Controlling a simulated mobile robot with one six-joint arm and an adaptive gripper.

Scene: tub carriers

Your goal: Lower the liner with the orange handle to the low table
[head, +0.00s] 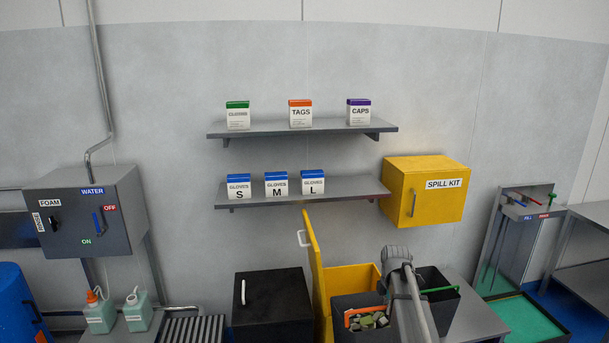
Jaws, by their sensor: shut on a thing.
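The dark liner with the orange handle (343,302) is at the bottom centre, in front of the open yellow bin (353,275). Its orange handle (364,311) stands up over several grey-green blocks (370,321). My gripper (389,301) is mostly hidden by my own grey wrist and arm. It is at the right end of the orange handle and is shut on it; the fingertips are not clear. The liner's base is below the picture, so I cannot tell what is under it. The low table (478,318) shows as a grey top at the right.
A dark liner with a green handle (440,290) stands right of my arm. The yellow bin's lid (314,262) stands open to the left, beside a black lidded bin (270,300). A yellow spill kit box (426,194) and shelves (300,129) are on the wall.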

